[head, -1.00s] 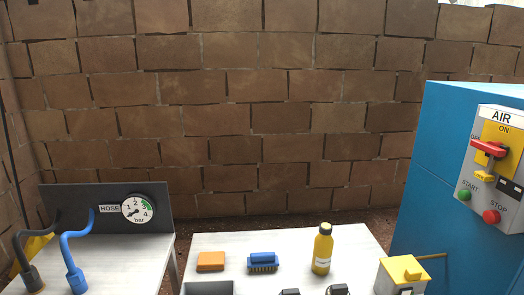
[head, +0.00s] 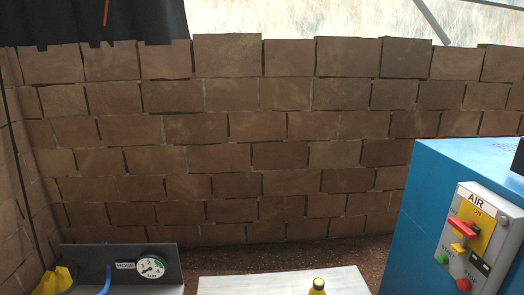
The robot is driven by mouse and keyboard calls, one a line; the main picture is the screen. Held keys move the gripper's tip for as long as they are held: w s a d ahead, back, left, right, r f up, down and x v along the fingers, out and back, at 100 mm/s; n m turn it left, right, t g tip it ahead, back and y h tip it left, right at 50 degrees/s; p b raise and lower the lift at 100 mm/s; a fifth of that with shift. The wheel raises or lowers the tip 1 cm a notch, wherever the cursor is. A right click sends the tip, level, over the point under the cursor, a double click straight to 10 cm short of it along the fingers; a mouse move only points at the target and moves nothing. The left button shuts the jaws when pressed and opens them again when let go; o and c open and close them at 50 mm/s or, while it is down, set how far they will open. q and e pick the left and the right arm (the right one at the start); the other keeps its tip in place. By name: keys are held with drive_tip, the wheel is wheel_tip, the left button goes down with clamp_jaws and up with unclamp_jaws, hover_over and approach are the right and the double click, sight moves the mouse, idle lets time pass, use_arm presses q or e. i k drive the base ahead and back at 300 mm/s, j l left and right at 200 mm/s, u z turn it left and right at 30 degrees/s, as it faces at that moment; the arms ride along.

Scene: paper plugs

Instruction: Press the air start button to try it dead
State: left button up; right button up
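The air control panel (head: 465,248) is a grey box labelled AIR on the front of a blue cabinet (head: 426,205) at the right. It has a red handle (head: 463,229) on a yellow plate marked ON, with a yellow piece below the handle. The green start button (head: 442,260) is at its lower left and the red stop button (head: 463,284) at its lower middle. Neither gripper shows in the head view, and nothing is seen touching the panel.
A dark board with a HOSE label and gauge (head: 150,267) stands at lower left, with a blue hose (head: 106,281). A brick wall (head: 230,140) closes off the back.

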sight(442, 260)
drive_tip(key=k+z, duration=0.15)
drive_tip(key=z, duration=1.2)
